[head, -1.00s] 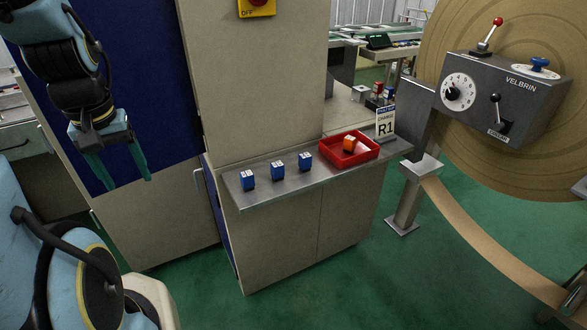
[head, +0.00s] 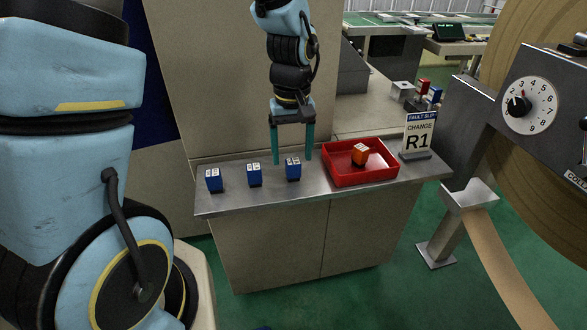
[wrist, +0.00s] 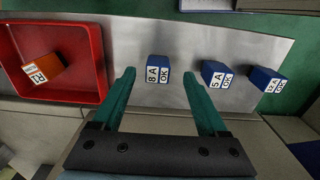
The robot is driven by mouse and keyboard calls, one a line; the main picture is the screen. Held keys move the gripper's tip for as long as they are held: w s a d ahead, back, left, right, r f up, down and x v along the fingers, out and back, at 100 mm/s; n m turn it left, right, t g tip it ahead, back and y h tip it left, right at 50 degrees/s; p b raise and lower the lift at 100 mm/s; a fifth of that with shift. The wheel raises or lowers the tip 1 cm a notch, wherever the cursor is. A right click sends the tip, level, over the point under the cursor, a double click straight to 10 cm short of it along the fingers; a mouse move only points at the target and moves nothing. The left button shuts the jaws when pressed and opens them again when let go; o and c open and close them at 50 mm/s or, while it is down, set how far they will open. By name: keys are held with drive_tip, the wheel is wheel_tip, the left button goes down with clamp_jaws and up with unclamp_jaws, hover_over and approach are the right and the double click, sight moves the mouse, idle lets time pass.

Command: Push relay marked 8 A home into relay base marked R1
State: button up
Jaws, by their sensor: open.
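The relay marked 8 A (wrist: 157,69) is a small blue block with white labels reading 8 A and OK. In the head view it is the blue block (head: 293,168) nearest the red tray, standing on a steel shelf. My gripper (head: 292,159) is open and empty, pointing down above it. In the wrist view the relay lies centred between the fingertips (wrist: 159,75), touching neither as far as I can tell. I cannot make out a relay base marked R1 in these frames.
The red tray (head: 327,177) holds an orange block (head: 360,154) labelled R1 in the wrist view. Blue blocks marked 5 A (wrist: 216,74) and another (wrist: 268,80) stand in the row. A fault slip (head: 418,135) reads CHANGE R1. The shelf front (head: 270,194) is clear.

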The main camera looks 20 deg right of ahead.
sight(293, 161)
drive_tip(key=shift+w+d+f+p, duration=0.15)
drive_tip(key=shift+f+p, duration=0.7)
drive_tip(key=shift+f, duration=1.9)
clamp_jaws()
